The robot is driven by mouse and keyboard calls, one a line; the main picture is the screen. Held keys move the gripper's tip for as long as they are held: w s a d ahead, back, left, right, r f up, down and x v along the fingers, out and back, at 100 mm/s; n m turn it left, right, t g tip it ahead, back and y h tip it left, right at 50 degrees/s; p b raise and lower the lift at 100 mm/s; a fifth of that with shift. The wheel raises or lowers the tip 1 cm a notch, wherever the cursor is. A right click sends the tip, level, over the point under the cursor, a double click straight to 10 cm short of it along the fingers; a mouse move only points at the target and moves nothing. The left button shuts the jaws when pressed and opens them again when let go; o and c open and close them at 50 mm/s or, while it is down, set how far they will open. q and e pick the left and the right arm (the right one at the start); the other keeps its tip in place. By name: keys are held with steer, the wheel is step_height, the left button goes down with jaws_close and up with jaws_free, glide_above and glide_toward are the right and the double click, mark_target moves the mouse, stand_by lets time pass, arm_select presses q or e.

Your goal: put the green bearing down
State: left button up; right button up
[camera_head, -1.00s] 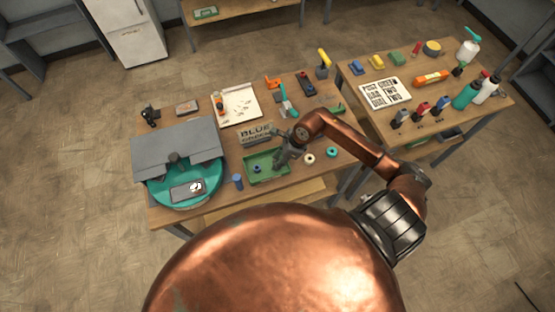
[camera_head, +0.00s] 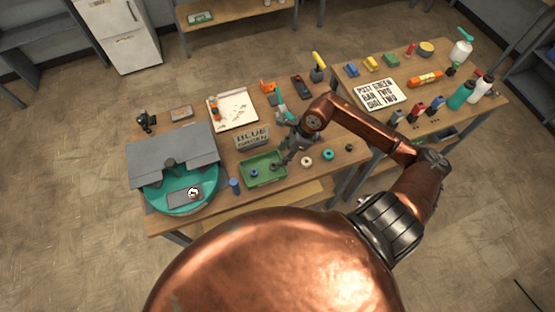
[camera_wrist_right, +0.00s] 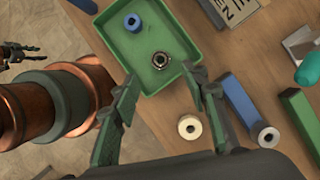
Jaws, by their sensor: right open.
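The green tray (camera_head: 247,184) lies on the workbench and holds a blue bearing (camera_head: 254,173). The wrist view shows the tray's rim (camera_wrist_right: 198,40), the blue bearing (camera_wrist_right: 133,22) and a second bearing (camera_wrist_right: 160,60) with a metal ring, lying on the tray floor. Its outer colour is hard to tell against the green floor. My right gripper (camera_wrist_right: 160,88) is open, with its fingers apart at the tray's near edge and nothing between them. In the head view my right gripper (camera_head: 285,162) is at the tray's right end. A dark gripper-like part (camera_wrist_right: 22,52), probably my left gripper, hangs over the floor.
A cream ring (camera_head: 306,161) and a teal ring (camera_head: 328,155) lie right of the tray. A small blue cylinder (camera_head: 235,186) and a round teal stand (camera_head: 180,208) are to the left.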

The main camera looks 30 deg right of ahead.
steer(key=shift+v, duration=1.6)
